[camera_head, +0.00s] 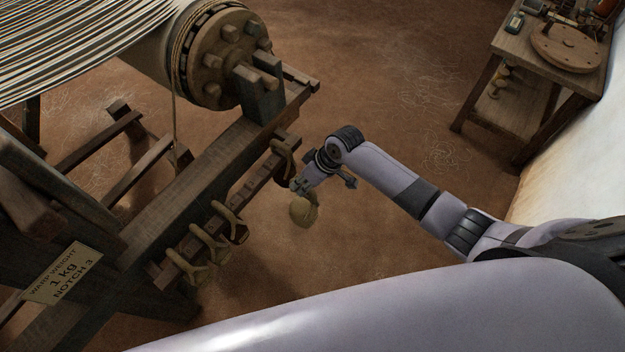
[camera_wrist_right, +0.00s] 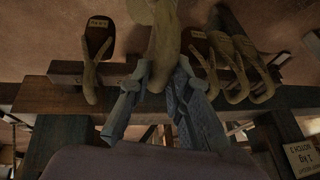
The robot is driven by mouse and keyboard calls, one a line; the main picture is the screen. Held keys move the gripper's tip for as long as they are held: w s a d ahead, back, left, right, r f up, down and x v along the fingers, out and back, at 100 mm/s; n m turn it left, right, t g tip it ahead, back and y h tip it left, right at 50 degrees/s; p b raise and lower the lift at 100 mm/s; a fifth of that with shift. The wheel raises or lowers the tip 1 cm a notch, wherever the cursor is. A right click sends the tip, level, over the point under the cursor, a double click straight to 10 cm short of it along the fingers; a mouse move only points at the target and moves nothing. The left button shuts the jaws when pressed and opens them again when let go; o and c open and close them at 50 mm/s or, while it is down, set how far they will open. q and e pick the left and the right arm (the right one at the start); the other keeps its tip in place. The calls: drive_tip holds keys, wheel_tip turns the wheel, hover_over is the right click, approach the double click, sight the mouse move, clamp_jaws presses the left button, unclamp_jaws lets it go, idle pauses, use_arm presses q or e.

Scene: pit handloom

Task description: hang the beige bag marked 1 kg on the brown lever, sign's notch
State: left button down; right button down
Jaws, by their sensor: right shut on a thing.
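My right gripper (camera_head: 297,187) is shut on a beige bag (camera_head: 303,211), which hangs below it, right of the loom frame. In the right wrist view the bag (camera_wrist_right: 166,35) shows between the fingers (camera_wrist_right: 158,80); its marking cannot be read. The brown lever (camera_head: 257,185) runs along the side of the loom beam, left of my gripper. Several beige loops (camera_head: 212,243) hang on it, mostly toward its near end, and one loop (camera_head: 284,152) at its far end. The sign (camera_head: 62,276) reads warp weight, 1 kg, notch 3. The left gripper is out of view.
The thick loom beam (camera_head: 160,207) and the round warp roller (camera_head: 222,55) stand left of my arm. In the wrist view, dark tagged pieces (camera_wrist_right: 97,36) show beside the bag. A side table (camera_head: 495,55) stands at back right. The floor (camera_head: 390,85) between is clear.

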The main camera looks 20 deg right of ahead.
sight(316, 191)
drive_tip(key=shift+s+d+r, duration=0.1)
drive_tip(key=shift+s+d+p, duration=0.3)
drive_tip(key=shift+s+d, duration=0.05)
drive_tip(key=shift+s, duration=0.15)
drive_tip(key=shift+s+d+p, duration=0.3)
drive_tip(key=shift+s+d, duration=0.55)
drive_tip(key=shift+s, duration=0.2)
drive_tip(key=s+d+r+p, duration=0.1)
drive_tip(key=s+d+p, duration=0.4)
drive_tip(key=s, duration=0.3)
drive_tip(key=shift+d+p, duration=0.35)
drive_tip(key=shift+d, duration=0.2)
